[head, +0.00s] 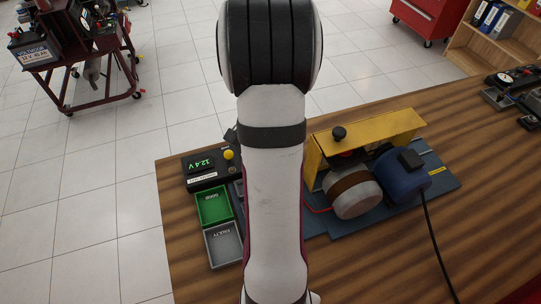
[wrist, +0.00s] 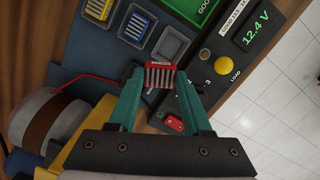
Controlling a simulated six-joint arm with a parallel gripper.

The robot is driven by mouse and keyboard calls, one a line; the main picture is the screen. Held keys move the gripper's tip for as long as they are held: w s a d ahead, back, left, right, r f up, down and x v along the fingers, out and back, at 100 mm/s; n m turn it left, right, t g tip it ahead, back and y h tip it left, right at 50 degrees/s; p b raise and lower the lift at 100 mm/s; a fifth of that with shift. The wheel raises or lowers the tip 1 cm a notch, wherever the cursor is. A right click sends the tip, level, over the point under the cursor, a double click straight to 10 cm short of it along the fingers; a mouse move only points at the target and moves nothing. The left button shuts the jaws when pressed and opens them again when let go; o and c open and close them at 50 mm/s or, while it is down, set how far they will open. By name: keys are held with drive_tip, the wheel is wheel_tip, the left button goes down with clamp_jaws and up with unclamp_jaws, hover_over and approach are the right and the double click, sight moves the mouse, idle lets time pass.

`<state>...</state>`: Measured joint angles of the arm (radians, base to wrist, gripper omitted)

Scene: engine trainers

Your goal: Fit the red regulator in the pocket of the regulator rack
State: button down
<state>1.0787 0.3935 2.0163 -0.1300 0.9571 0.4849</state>
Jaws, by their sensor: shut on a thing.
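The red regulator (wrist: 160,75), with pale ribs and a red labelled top edge, is between the teal fingertips of my gripper (wrist: 160,81) in the wrist view. My gripper is shut on it. Whether the held regulator touches the rack or panel below, I cannot tell. In the head view my own arm hides the gripper, the regulator and most of the rack.
A tester (head: 203,168) reading 12.4 V with a yellow knob stands at the bench's left. A green tray (head: 213,206) and a grey tray (head: 223,244) lie before it. The yellow frame (head: 405,124), brown-banded cylinder (head: 353,193) and blue motor (head: 402,176) stand right of my arm.

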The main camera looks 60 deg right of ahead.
drive_tip(key=n, duration=0.2)
drive_tip(key=w+n, duration=0.1)
drive_tip(key=n, duration=0.1)
drive_tip(key=a+n, duration=0.1)
drive_tip(key=n, duration=0.2)
drive_tip(key=shift+w+f+g, duration=0.3)
drive_tip(key=shift+w+g, duration=0.05)
drive_tip(key=shift+g, duration=0.05)
drive_tip(key=shift+w+a+f+n+g, duration=0.1)
drive_tip(key=shift+w+a+f+n, duration=0.1)
drive_tip(key=shift+f+n, duration=0.75)
drive_tip(key=shift+w+a+f+n+g, duration=0.1)
drive_tip(key=shift+w+f+n, duration=0.05)
drive_tip(key=shift+f+n, duration=0.85)
drive_tip(key=shift+w+a+f+n+g, duration=0.1)
drive_tip(key=shift+w+f+n, duration=0.1)
drive_tip(key=shift+f+n, duration=0.75)
drive_tip(key=shift+f, duration=0.25)
drive_tip(key=shift+f, duration=0.3)
drive_tip(key=shift+f, duration=0.3)
unclamp_jaws()
